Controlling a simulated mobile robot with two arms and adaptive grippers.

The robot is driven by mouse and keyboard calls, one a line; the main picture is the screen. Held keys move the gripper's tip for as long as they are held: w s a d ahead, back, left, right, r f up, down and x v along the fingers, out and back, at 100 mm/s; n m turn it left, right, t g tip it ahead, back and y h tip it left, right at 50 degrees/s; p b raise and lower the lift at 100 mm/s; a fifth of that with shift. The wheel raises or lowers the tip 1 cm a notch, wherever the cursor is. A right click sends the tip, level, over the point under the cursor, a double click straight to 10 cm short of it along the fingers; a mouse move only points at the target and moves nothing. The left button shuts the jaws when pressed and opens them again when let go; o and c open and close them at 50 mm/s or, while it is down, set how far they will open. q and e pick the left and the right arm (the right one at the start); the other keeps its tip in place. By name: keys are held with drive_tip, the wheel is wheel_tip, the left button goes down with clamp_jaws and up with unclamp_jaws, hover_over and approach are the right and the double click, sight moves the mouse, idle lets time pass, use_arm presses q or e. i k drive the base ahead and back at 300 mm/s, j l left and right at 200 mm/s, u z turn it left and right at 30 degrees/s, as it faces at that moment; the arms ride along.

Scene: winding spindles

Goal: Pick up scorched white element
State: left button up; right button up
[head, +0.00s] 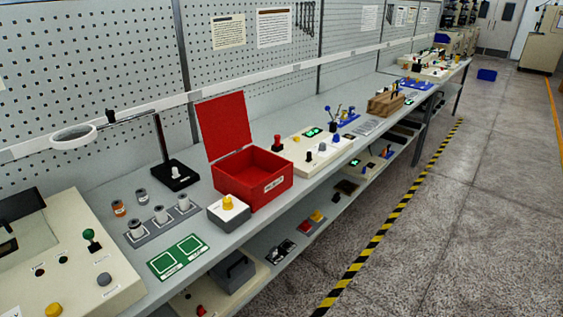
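Several small cylindrical elements stand on the workbench at the lower left of the head view. A grey rack (151,232) carries three whitish ones: a left element (136,230) with a dark top, a middle element (161,215) and a right element (184,203). Behind the rack stand an orange-brown element (118,209) and a greyish element (141,196). They are too small to tell surely which white one is scorched. Neither gripper is in view.
An open red box (265,190) stands right of the rack, with a magnifier lamp base (175,178) behind. A yellow-button box (228,214) and green mat (177,257) are at the front. A beige console (75,265) is left. The floor aisle (430,220) is clear.

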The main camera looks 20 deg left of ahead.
sight(135, 225)
drive_tip(key=u, duration=1.65)
drive_tip(key=i+j+u, duration=0.35)
drive_tip(key=i+j, duration=0.15)
drive_tip(key=i, duration=0.2)
